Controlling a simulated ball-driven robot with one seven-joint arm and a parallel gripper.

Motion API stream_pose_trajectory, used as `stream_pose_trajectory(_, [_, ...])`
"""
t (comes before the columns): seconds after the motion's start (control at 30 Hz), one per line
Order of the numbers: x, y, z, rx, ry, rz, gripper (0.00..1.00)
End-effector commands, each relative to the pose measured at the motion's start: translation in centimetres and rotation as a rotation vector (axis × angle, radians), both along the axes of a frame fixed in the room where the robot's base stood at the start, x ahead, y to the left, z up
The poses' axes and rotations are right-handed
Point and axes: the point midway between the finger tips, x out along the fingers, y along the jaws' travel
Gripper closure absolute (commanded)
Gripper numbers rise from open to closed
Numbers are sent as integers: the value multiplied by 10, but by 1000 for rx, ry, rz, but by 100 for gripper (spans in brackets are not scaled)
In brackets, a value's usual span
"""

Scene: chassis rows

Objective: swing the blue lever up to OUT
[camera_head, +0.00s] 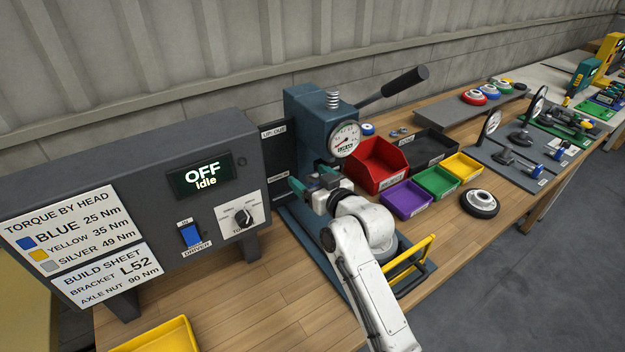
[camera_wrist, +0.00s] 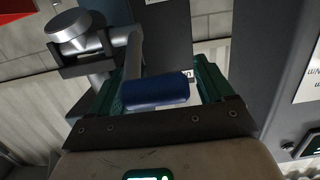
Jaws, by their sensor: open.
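The blue lever's grip (camera_wrist: 157,91) is a short dark blue cylinder in the wrist view. It lies crosswise between the two green fingers of my gripper (camera_wrist: 160,78), nearer the left one. A grey rod (camera_wrist: 132,52) joins it to a round grey hub (camera_wrist: 76,30). My gripper (camera_head: 312,183) is open beside the teal press (camera_head: 305,115) in the head view, in front of the dark panel with the "UP: OUT" label (camera_head: 273,130). A lower label there is partly covered. The lever is hidden behind my gripper in the head view.
A grey control box (camera_head: 120,170) with an "OFF Idle" display (camera_head: 201,175) stands left of my gripper. A red bin (camera_head: 378,168), a purple bin (camera_head: 405,200) and a black caster wheel (camera_head: 480,203) lie to the right.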

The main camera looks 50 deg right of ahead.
Motion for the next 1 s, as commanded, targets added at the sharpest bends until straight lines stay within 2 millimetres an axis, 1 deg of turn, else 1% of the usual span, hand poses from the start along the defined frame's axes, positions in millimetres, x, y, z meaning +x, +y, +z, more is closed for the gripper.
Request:
stream_pose_trajectory(0.17, [-13,3,0,-1,1,-1,19])
stream_pose_trajectory(0.27, [-28,8,1,-1,1,-1,19])
stream_pose_trajectory(0.5, [-73,21,7,0,1,0,19])
stream_pose_trajectory(0.6, [-87,25,9,1,2,1,19])
stream_pose_trajectory(0.7, [-96,28,11,1,1,2,19])
stream_pose_trajectory(0.8, [-101,30,13,0,0,2,19])
stream_pose_trajectory(1.0, [-102,30,14,0,0,2,19])
